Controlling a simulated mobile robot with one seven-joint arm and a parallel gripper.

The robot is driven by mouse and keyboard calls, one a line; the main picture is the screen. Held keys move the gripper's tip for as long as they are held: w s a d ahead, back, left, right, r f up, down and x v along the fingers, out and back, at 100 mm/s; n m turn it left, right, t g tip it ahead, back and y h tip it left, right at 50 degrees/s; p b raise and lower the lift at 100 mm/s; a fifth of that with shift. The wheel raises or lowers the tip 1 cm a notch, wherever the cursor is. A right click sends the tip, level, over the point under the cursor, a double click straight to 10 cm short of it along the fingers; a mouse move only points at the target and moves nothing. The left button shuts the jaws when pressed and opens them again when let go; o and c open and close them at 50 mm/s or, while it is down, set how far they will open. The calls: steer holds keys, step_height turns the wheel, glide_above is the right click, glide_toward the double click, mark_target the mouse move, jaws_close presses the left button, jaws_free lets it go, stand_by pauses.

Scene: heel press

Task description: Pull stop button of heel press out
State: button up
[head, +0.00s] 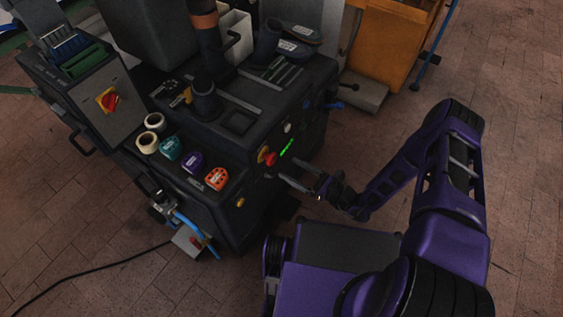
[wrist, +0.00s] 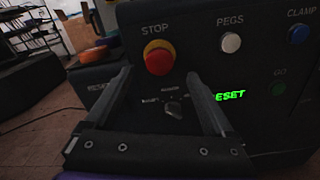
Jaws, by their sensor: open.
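The heel press (head: 170,205) is a dark machine left of centre in the head view. Its stop button (wrist: 159,60) is a red mushroom head on a yellow collar under the word STOP in the wrist view. The button also shows in the head view (head: 270,159) on the machine's front face. My gripper (head: 299,184) is open and empty, its fingers pointing at the panel just below the button. In the wrist view my gripper (wrist: 160,88) has one finger on each side, with the button between and slightly above the fingertips. I cannot tell whether the fingers touch the panel.
Beside the stop button are a white PEGS button (wrist: 231,43), a blue CLAMP button (wrist: 299,34) and a green lit RESET display (wrist: 229,97). A dark selector knob (wrist: 174,106) sits below the button. Tiled floor is free at right.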

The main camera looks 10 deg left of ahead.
steer(key=v, duration=1.1)
steer(key=shift+d, duration=0.2)
steer(key=shift+s+f, duration=0.1)
